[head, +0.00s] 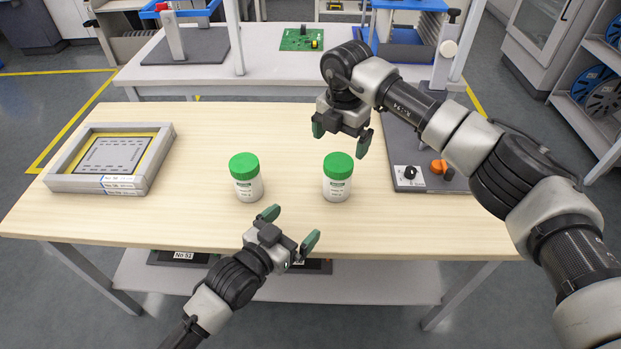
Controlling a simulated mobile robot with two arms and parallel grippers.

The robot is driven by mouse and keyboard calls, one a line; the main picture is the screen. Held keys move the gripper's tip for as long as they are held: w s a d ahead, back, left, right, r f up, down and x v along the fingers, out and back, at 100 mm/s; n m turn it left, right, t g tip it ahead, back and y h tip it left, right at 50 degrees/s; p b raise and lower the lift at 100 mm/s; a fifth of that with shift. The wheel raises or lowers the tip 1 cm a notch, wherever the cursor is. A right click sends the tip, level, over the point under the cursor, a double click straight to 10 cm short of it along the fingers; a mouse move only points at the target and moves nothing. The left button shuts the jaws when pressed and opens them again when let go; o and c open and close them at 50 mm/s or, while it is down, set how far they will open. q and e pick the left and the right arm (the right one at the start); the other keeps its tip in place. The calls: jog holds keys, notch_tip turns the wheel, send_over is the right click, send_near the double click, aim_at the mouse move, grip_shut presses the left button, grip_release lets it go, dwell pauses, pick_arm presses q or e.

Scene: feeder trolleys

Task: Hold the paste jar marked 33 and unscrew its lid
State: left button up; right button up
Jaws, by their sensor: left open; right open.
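Two white jars with green lids stand upright on the wooden table: a left jar (247,184) and a right jar (337,184). Both lids are on. The print on their labels is too small to read, so I cannot tell which is marked 33. My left gripper (289,228) is open and empty near the table's front edge, in front of the jars and between them. My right gripper (341,137) is open and empty, just behind and above the right jar, its fingers apart from the lid.
A grey framed stencil (80,177) lies at the table's left. A grey plate with a black knob and an orange part (440,168) lies at the right, partly behind my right arm. A white bench (262,70) with a green circuit board (302,40) stands behind. The table between stencil and left jar is clear.

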aim_at(339, 162)
pick_arm(q)
jog(key=shift+w, duration=0.15)
pick_arm(e)
notch_tip(339, 162, down, 5)
jog(key=shift+f, duration=0.4)
